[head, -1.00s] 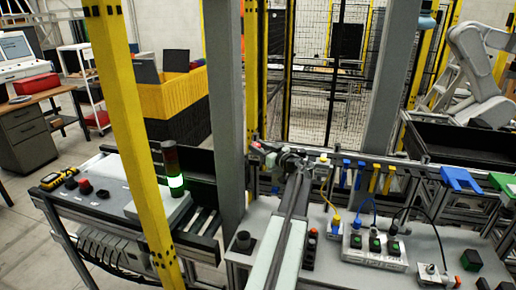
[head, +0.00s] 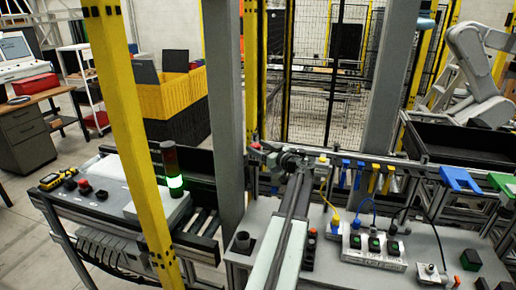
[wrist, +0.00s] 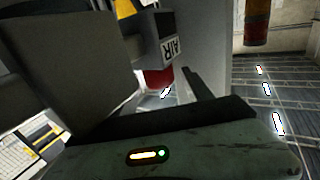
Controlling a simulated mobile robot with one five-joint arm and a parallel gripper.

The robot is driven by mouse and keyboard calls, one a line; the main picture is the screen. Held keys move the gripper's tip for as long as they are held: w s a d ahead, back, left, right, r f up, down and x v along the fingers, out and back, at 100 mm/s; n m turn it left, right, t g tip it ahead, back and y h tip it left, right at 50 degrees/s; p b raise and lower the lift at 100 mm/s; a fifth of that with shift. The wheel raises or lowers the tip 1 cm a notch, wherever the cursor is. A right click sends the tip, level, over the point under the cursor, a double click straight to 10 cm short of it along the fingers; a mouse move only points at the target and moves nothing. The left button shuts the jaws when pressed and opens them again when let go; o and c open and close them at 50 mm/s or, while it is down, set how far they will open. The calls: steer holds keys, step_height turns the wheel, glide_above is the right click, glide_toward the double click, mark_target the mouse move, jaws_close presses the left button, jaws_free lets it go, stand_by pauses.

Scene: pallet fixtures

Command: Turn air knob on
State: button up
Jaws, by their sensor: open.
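The air unit (wrist: 166,42) is a dark box with a white "AIR" label, near the top middle of the wrist view. A red knob (wrist: 158,79) sits at its lower end, partly hidden by dark gripper parts in front. My gripper (head: 270,154) is beside the grey upright post in the head view, at the far end of my arm. It is open and close to the air unit. Whether a finger touches the knob cannot be told. In the head view a small red part (head: 256,146) shows by the gripper, too small to identify surely.
A grey post (head: 229,110) stands just left of my gripper, and a yellow post (head: 125,130) farther left. A panel of switches with cables (head: 374,250) is on the bench to the right. A lit signal lamp (head: 174,182) stands on the left machine.

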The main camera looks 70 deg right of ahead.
steer(key=v, duration=0.7)
steer(key=shift+s+a, duration=0.2)
steer(key=shift+s, duration=0.05)
